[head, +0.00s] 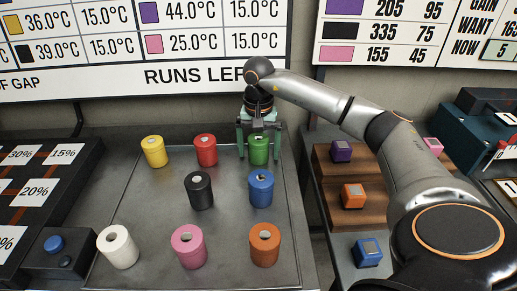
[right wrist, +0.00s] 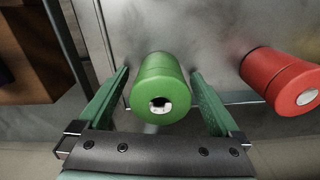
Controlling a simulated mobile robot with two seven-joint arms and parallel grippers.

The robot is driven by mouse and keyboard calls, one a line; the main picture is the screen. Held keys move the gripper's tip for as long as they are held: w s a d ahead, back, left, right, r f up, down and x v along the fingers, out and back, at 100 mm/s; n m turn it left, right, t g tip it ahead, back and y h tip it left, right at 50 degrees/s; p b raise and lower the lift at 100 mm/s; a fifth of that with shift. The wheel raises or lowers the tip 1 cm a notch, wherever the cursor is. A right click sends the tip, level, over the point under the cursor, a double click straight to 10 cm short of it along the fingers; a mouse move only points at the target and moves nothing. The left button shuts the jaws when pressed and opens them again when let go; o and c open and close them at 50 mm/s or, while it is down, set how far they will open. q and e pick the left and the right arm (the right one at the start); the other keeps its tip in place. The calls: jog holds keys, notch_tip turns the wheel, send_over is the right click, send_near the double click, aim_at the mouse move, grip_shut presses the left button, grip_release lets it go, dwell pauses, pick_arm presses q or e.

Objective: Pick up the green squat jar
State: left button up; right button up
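The green squat jar (head: 258,150) stands upright at the back right of the grey tray (head: 226,226). My right gripper (head: 259,152) is above and around it, with a finger at each side. In the right wrist view the green jar (right wrist: 160,88) lies between the two green fingers (right wrist: 160,95), and a gap shows on both sides, so the gripper is open and does not hold it. The upper part of the jar is partly hidden by the gripper in the head view. My left gripper is not in view.
A red jar (head: 205,149) stands left of the green one, a blue jar (head: 261,188) in front of it. Yellow (head: 154,151), black (head: 199,190), white, pink and orange jars share the tray. Wooden steps (head: 345,182) with coloured cubes stand to the right.

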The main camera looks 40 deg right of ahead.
jog(key=c, duration=1.5)
